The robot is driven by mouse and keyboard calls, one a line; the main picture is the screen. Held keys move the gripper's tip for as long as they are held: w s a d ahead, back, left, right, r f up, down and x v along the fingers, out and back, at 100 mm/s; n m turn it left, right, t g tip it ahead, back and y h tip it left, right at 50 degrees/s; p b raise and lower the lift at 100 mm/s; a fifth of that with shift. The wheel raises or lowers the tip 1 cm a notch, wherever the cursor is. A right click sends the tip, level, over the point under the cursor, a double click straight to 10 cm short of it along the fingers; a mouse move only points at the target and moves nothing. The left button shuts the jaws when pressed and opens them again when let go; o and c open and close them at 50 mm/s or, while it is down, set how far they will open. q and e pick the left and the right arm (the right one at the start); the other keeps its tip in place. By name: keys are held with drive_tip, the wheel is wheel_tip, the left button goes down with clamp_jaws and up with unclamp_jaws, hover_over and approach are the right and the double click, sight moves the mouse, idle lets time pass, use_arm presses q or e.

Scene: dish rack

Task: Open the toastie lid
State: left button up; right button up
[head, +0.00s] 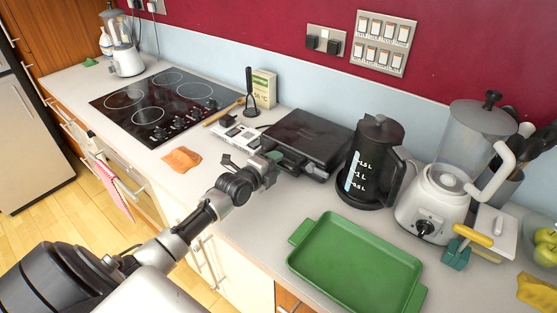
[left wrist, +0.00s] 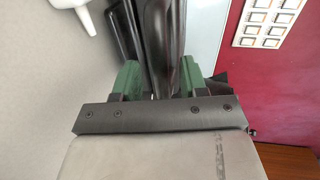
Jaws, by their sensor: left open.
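The toastie maker (head: 308,135) is a flat dark box on the counter. Its lid is down, and its handle side faces the front. My left gripper (head: 268,162) is at the front left of it, at the height of the lid's edge. In the left wrist view, the gripper's green fingers (left wrist: 158,80) are apart, with the dark toastie maker (left wrist: 160,35) showing between and beyond them. I cannot tell whether the fingers touch it. My right gripper is not in view.
A black kettle (head: 374,160) and a white blender (head: 440,190) stand right of the toastie maker. A green tray (head: 355,265) lies in front. A white device (head: 235,132), a hob (head: 165,105) and an orange cloth (head: 181,158) are to the left.

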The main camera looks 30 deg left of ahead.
use_arm(q)
drive_tip(key=shift+x, duration=0.9)
drive_tip(key=c, duration=0.5)
clamp_jaws()
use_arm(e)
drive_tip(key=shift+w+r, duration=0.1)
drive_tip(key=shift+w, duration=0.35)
